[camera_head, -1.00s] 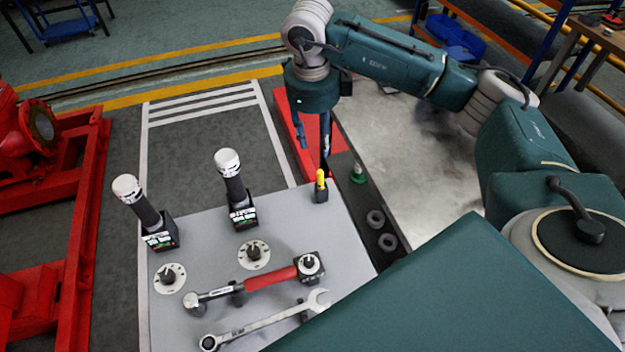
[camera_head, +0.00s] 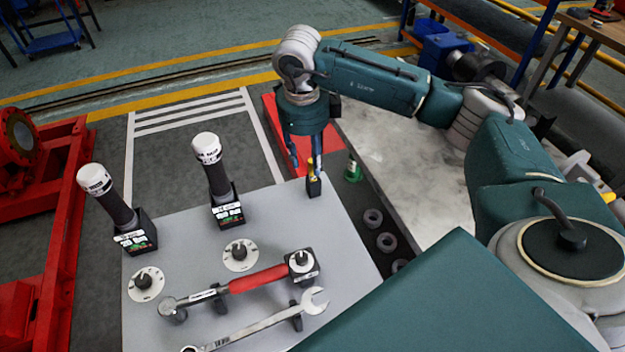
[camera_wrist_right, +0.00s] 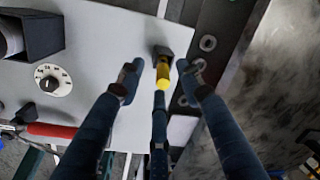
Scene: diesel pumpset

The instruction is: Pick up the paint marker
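The paint marker (camera_head: 311,168) stands in a small black holder (camera_head: 313,187) at the far right corner of the grey board. In the wrist view the marker's yellow end (camera_wrist_right: 163,72) shows in front of the holder (camera_wrist_right: 162,54). My right gripper (camera_head: 305,160) hangs fingers down at the marker, partly overlapping it in the head view. In the wrist view the right gripper (camera_wrist_right: 161,80) is open, its fingers spread on either side of the marker. I cannot tell whether any finger touches it. My left gripper is not in view.
The grey board (camera_head: 190,308) holds two white-topped torches (camera_head: 216,172), dials (camera_head: 240,255), a red-handled torque wrench (camera_head: 258,279) and a spanner (camera_head: 262,325). A green-capped item (camera_head: 353,169) and dark rings (camera_head: 373,218) lie just right of the marker.

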